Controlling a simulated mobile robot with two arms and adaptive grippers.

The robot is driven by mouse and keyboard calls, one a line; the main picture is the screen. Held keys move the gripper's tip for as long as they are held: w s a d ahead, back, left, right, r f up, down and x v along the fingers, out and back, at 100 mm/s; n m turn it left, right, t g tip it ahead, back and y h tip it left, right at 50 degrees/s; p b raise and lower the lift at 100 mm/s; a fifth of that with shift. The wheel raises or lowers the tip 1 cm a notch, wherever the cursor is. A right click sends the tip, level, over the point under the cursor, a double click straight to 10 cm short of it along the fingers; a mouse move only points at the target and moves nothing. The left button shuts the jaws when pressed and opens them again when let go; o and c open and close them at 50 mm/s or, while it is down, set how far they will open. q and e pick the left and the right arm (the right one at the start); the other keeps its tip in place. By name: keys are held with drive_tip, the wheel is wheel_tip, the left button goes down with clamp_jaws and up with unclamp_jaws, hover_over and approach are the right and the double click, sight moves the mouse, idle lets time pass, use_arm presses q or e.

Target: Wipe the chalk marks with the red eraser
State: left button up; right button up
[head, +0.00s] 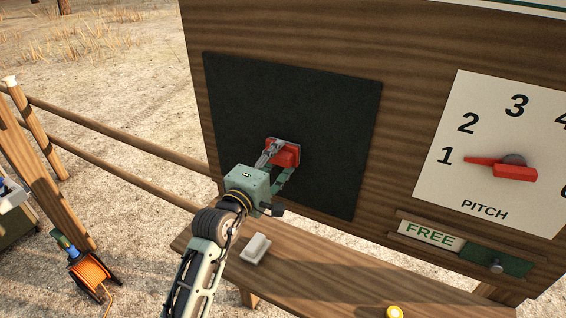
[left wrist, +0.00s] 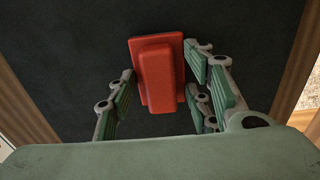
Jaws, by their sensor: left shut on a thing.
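The red eraser (head: 285,152) is in my left gripper (head: 277,160), which is shut on it in front of the blackboard (head: 300,100). In the left wrist view the eraser (left wrist: 158,72) sits between the green finger pads, with its wide face toward the dark board (left wrist: 80,60). It looks to be at or very near the board; I cannot tell whether it touches. No chalk marks show on the visible board surface. The part behind the eraser and gripper is hidden. My right gripper is not in view.
A wooden shelf (head: 330,275) runs below the board, with a pale block (head: 255,249) and a yellow round thing (head: 394,312) on it. To the right are a pitch dial (head: 500,165) and a FREE sign (head: 428,235). A rail fence and an orange cable reel (head: 90,272) are at left.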

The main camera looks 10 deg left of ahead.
use_arm(q)
drive_tip(key=shift+w+a+b, duration=0.2)
drive_tip(key=shift+a+b, duration=0.05)
drive_tip(key=shift+a, duration=0.3)
drive_tip(key=shift+w+a+b, duration=0.15)
drive_tip(key=shift+a+b, duration=0.1)
drive_tip(key=shift+a, duration=0.25)
drive_tip(key=shift+w+a, duration=0.25)
drive_tip(key=shift+a, duration=0.35)
drive_tip(key=a+b, duration=0.1)
drive_tip(key=w+a+b, duration=0.1)
drive_tip(key=a, duration=0.1)
drive_tip(key=shift+a, duration=0.1)
drive_tip(key=shift+w+a+f+b, duration=0.1)
drive_tip(key=shift+w+a+b, duration=0.15)
drive_tip(key=shift+a+b, duration=0.35)
drive_tip(key=shift+w+a+b, duration=0.2)
drive_tip(key=shift+a+b, duration=0.25)
drive_tip(key=shift+a, duration=0.1)
drive_tip(key=shift+w+a, duration=0.15)
drive_tip(key=shift+a, duration=0.25)
drive_tip(key=shift+d, duration=0.1)
drive_tip(key=v, duration=0.6)
